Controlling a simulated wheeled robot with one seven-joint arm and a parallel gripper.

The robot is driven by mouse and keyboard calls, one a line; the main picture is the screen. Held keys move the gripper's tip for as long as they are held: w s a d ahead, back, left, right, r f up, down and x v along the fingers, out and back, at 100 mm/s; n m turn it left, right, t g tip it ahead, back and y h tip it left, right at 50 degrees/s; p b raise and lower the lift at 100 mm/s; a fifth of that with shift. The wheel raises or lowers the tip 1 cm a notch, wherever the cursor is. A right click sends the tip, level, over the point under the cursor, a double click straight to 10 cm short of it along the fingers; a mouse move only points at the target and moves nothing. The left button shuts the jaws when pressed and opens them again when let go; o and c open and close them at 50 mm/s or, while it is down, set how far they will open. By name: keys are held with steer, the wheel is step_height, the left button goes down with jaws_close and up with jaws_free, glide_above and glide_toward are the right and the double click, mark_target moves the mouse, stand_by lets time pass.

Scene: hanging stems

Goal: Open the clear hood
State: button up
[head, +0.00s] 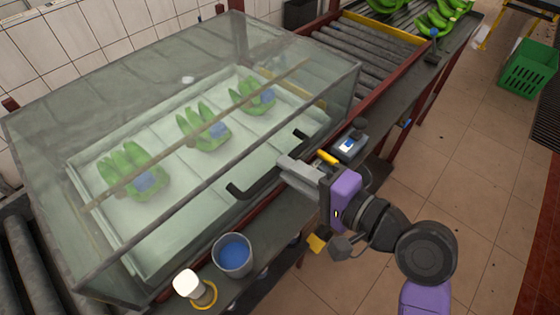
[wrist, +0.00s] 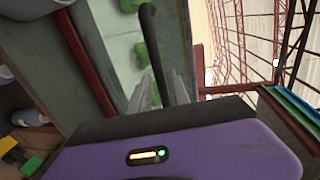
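The clear hood (head: 190,85) is a see-through box over a pale tray (head: 175,212). The hood is down over it. Inside are green banana bunches with blue labels. A dark bar handle (head: 255,182) runs along the hood's front side. My gripper (head: 284,168) is at the middle of this handle and hides part of it. In the wrist view, the handle (wrist: 154,40) runs down to my gripper's two grey fingertips (wrist: 161,88), which sit close on either side of it. The frames do not show whether the fingers press on it.
A cup of blue liquid (head: 234,255) and a white-topped item (head: 187,284) stand on the front ledge, left of my gripper. A small device with a screen (head: 348,144) is just right.

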steer(key=shift+x, duration=1.55)
steer(key=shift+c, duration=0.2)
jaws_close()
